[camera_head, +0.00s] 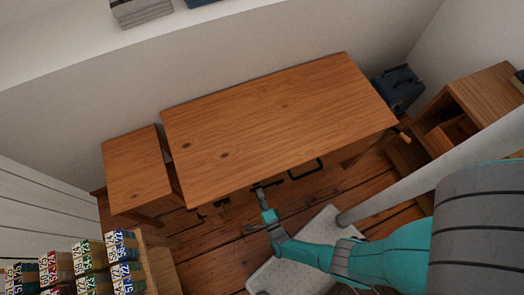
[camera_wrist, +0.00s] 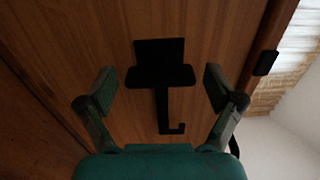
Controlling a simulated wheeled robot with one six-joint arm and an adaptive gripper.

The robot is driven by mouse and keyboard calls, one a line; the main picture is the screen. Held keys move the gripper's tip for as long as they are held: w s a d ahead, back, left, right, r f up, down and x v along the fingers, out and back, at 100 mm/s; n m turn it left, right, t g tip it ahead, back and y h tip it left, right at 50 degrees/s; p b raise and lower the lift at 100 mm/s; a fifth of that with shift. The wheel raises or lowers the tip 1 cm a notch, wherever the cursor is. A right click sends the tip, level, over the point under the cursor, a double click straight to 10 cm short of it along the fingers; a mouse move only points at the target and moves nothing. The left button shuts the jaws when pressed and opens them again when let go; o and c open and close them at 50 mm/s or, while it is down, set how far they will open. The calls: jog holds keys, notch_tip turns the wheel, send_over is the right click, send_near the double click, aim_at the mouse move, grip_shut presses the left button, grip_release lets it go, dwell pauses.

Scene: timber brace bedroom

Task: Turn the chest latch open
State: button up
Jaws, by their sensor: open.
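The wooden chest (camera_head: 280,118) stands against the wall, seen from above in the head view; its front face (camera_wrist: 205,35) fills much of the wrist view. A black latch (camera_wrist: 161,100) is on that face, with a square plate, a crossbar and a long stem ending in a small hook. My gripper (camera_wrist: 160,82) is open, one finger on each side of the latch, with visible gaps and nothing held. In the head view my gripper (camera_head: 259,189) is at the chest's front edge, and the latch cannot be made out there.
A black handle-like bar (camera_head: 305,172) sticks out from the chest front. A small wooden table (camera_head: 135,170) stands left, a wooden shelf unit (camera_head: 455,100) and a dark blue case (camera_head: 398,88) right. Patterned blocks (camera_head: 90,260) stand at lower left. Another black fitting (camera_wrist: 265,62) is near the wood's edge.

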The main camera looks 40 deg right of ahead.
jog(key=v, duration=0.7)
dwell(0.7)
jog(key=shift+s, duration=0.15)
dwell(0.6)
jog(key=s+r+n+y, duration=0.2)
jog(key=s+r+n, duration=0.2)
jog(key=r, duration=1)
jog(key=s+d+r+n+g+y, duration=0.1)
jog(key=s+r+n, duration=0.3)
jog(key=r+n, duration=0.6)
jog(key=s+r+n+g+y, duration=0.1)
jog(key=s+r+n, duration=0.4)
jog(key=r, duration=1.4)
jog(key=n+y, duration=0.1)
jog(key=n, duration=0.1)
jog(key=shift+d+r+n+y, duration=0.25)
jog(key=shift+r+n+y, duration=0.05)
jog(key=shift+r+n, duration=0.1)
